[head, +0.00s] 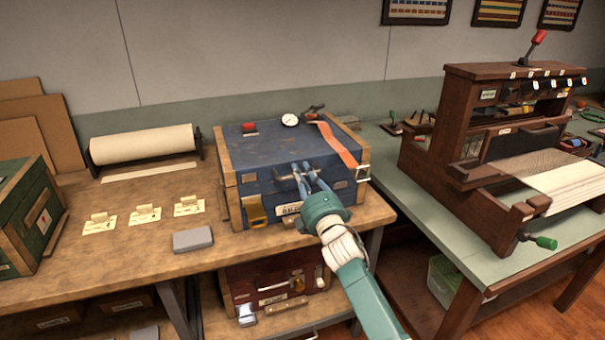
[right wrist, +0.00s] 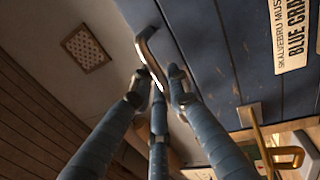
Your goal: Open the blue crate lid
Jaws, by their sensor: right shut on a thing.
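The blue crate (head: 240,190) with wooden corner strips stands on the workbench, its blue lid (head: 262,150) down. My right gripper (head: 302,168) comes from the front and is at the lid's front edge. In the right wrist view, its wrapped fingers (right wrist: 160,82) are closed around a bent metal handle (right wrist: 146,42). A brass latch (head: 256,211) hangs on the crate's front left, and a white label (right wrist: 292,35) is on the front. My left gripper is not in view.
On the lid lie a red object (head: 249,127), a white dial (head: 290,120) and an orange strap (head: 338,145). A grey block (head: 192,240) and paper cards (head: 144,214) lie left. A dark red crate (head: 270,283) sits below. A loom (head: 500,150) stands right.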

